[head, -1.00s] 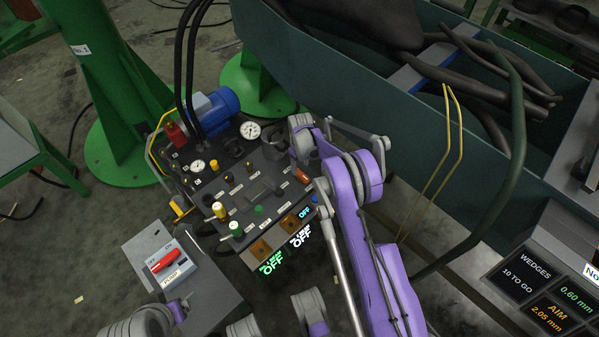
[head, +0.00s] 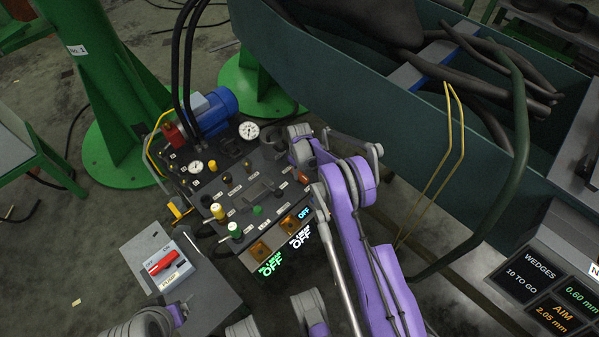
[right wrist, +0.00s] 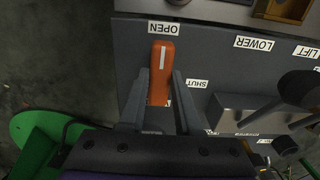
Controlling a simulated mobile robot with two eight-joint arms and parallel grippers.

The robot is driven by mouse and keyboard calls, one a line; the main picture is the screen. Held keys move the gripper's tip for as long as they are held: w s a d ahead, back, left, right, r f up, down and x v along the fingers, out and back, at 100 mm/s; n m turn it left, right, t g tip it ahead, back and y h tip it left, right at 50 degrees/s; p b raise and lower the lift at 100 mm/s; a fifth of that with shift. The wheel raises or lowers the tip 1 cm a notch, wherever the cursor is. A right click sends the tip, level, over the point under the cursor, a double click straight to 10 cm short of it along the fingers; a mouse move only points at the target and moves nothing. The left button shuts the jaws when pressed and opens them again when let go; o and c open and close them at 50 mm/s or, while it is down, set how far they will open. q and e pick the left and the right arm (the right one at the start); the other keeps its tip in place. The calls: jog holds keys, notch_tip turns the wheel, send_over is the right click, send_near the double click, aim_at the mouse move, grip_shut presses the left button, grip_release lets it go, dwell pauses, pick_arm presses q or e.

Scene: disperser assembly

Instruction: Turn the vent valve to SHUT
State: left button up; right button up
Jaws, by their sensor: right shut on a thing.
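The vent valve's orange handle (right wrist: 162,72) is on the dark panel in the right wrist view. Its white line points up toward the OPEN label (right wrist: 163,28). The SHUT label (right wrist: 196,83) is to the right of the handle, beside a finger. My right gripper (right wrist: 166,88) has one finger on each side of the handle and is shut on it. In the head view the handle shows as a small orange patch (head: 303,177) at the panel's right side, with my right arm over that side. My left gripper is not in view; only arm parts show at the bottom.
The panel (head: 232,205) carries several knobs, gauges and OFF displays. A pump switch box (head: 160,262) with a red lever stands at lower left. A dark green trough (head: 330,90) borders the right. Black hoses (head: 183,70) rise behind the panel.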

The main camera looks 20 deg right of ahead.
grip_shut()
jog(key=m+b, duration=0.2)
jog(key=m, duration=0.1)
jog(key=shift+f, duration=0.15)
jog(key=m+b, duration=0.2)
jog(key=m, duration=0.3)
jog(key=m+b, duration=0.1)
jog(key=m, duration=0.8)
jog(key=shift+m, duration=0.4)
jog(key=o, duration=1)
grip_release()
jog(key=shift+c, duration=0.2)
